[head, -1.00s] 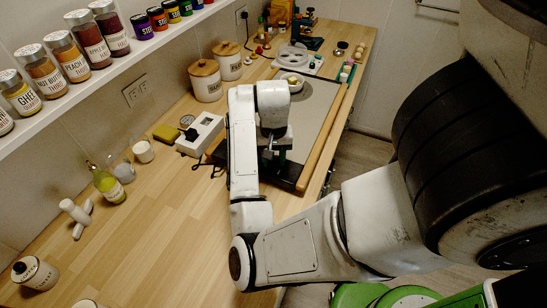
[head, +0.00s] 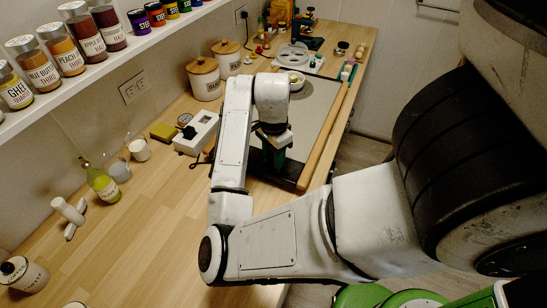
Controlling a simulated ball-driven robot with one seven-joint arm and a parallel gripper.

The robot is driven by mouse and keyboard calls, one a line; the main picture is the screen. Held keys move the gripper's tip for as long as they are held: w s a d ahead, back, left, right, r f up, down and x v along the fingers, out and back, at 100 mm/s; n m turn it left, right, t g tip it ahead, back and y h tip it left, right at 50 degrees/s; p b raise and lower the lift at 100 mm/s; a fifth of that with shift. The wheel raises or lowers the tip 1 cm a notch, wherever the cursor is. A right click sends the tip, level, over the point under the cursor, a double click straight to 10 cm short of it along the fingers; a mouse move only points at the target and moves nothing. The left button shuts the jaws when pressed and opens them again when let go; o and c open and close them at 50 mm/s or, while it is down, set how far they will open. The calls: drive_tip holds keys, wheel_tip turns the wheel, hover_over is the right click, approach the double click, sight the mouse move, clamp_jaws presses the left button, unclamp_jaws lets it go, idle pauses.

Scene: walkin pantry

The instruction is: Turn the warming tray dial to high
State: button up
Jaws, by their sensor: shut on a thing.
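The warming tray (head: 318,112) lies on the wooden counter, with a grey top and a black front end. My gripper (head: 274,160) points down at the black front end of the tray, with its dark fingers low against it. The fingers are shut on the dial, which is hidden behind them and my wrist. The dial's marks and setting cannot be read from here.
A white box with a gauge face (head: 197,134) and a yellow sponge (head: 163,131) lie left of the tray. Two white canisters (head: 204,80) stand behind them. A green-yellow bottle (head: 103,185) stands further left. The counter's front left (head: 150,240) is mostly clear.

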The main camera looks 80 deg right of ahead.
drive_tip(key=m+b, duration=0.2)
drive_tip(key=m, duration=0.2)
drive_tip(key=shift+m, duration=0.3)
idle(0.3)
drive_tip(key=o, duration=1.1)
drive_tip(key=shift+c, duration=0.2)
wheel_tip(320, 180, up, 11)
drive_tip(key=p, duration=0.1)
drive_tip(key=shift+f, duration=0.1)
idle(0.3)
